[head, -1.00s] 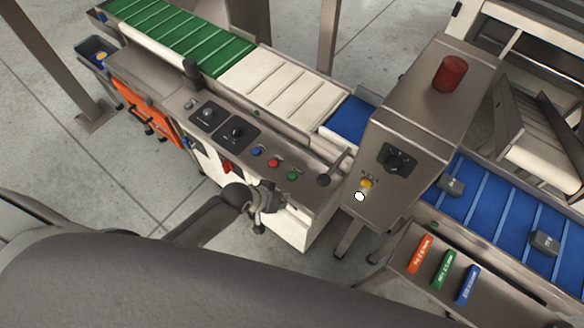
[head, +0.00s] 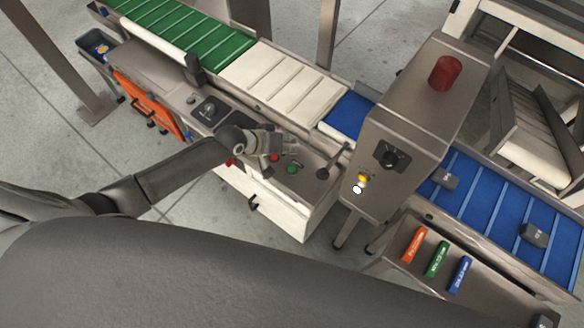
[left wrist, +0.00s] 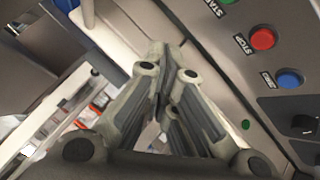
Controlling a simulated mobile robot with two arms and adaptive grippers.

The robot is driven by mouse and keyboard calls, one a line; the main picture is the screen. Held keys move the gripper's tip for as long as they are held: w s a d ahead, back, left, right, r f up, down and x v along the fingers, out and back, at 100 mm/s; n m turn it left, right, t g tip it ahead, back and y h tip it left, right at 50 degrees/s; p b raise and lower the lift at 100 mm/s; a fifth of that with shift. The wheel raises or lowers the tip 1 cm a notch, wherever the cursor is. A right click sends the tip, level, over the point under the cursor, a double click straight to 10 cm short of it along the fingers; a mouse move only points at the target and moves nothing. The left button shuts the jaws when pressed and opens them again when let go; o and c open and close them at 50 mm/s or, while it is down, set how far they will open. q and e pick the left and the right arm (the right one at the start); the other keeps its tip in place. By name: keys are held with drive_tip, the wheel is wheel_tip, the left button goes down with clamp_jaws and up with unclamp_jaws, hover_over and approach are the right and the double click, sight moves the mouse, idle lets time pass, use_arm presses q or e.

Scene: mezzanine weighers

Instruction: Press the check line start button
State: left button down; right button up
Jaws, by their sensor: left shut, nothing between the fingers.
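The green button (head: 292,170) sits on the sloped panel, right of the red button (head: 275,157). In the left wrist view, the green button (left wrist: 228,2) is cut by the top edge, with a label reading START beside it. The red button (left wrist: 262,39) is labelled STOP, and a blue button (left wrist: 289,79) lies below it. My left gripper (head: 291,141) is shut and empty, above the panel's back part, just behind the red and green buttons. Its closed fingertips (left wrist: 162,52) point left of the buttons in the wrist view. It hides the blue button in the head view.
An upright metal box (head: 415,125) with a red beacon (head: 446,73), a dark knob and yellow and white buttons stands right of the panel. A ball-ended lever (head: 323,174) rises between them. A belt with green, cream and blue sections runs behind.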

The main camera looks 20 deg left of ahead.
use_arm(q)
drive_tip(key=shift+f, duration=0.1)
drive_tip(key=b, duration=0.8)
hover_over(290, 167)
wheel_tip(290, 167, down, 8)
drive_tip(key=shift+r, duration=0.1)
drive_tip(key=shift+f, duration=0.45)
idle(0.5)
drive_tip(key=shift+f, duration=0.4)
